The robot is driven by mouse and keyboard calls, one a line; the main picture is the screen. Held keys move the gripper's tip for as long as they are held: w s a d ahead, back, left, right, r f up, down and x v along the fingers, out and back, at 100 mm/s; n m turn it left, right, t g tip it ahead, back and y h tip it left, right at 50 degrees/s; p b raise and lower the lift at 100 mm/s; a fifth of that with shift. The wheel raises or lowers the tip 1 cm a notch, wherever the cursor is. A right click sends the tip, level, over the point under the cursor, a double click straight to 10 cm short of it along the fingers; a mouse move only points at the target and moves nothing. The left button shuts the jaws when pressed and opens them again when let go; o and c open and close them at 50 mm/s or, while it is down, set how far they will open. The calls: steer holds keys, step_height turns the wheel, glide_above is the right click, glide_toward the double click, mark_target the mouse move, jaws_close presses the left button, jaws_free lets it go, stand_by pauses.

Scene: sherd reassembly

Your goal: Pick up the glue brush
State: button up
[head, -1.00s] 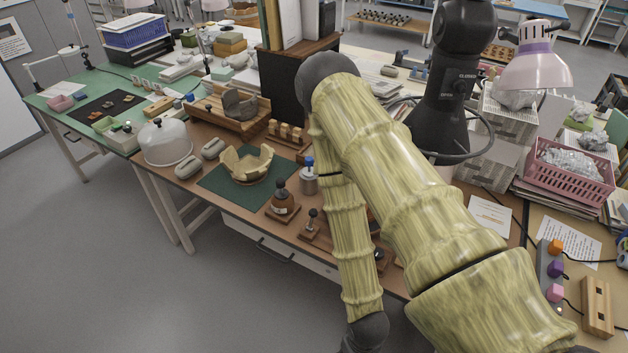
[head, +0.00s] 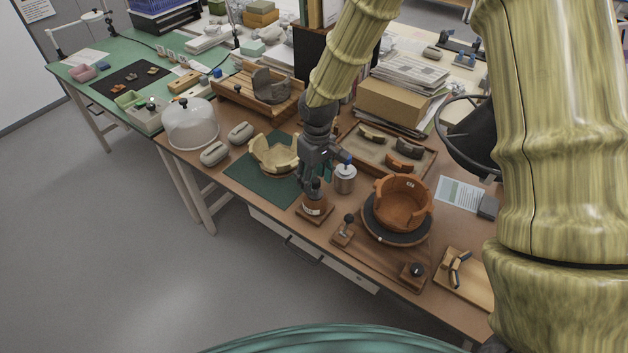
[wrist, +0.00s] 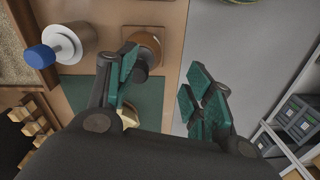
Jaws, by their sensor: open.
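A brown bottle (head: 315,206) with a pale label and a dark rounded top stands on a small wooden base near the table's front edge. The dark top (wrist: 140,72) may be the glue brush's handle; no bristles show. In the head view my gripper (head: 316,180) points down just above the bottle and partly hides its top. In the wrist view my open gripper (wrist: 165,85) has its green-padded fingers spread, with the dark top close beside the left finger. I cannot tell whether they touch. Nothing is held.
A metal jar with a blue top (head: 345,178) stands close right of the gripper. A cream partial bowl (head: 273,154) sits on a green mat (head: 250,189) to the left. A small black-knobbed stand (head: 344,232) and a terracotta bowl (head: 403,203) are to the right.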

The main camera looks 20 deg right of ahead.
mark_target(315, 180)
steer(key=w+r, duration=0.3)
steer(key=shift+d+r, duration=0.25)
steer(key=shift+d, duration=0.05)
steer(key=f, duration=0.1)
steer(key=f+p, duration=0.1)
steer(key=f, duration=0.1)
steer(key=shift+d+f, duration=0.2)
steer(key=shift+f, duration=0.05)
steer(key=shift+d+f+p, duration=0.1)
steer(key=shift+f+p, duration=1.4)
steer(key=shift+f, duration=2)
steer(key=c, duration=0.9)
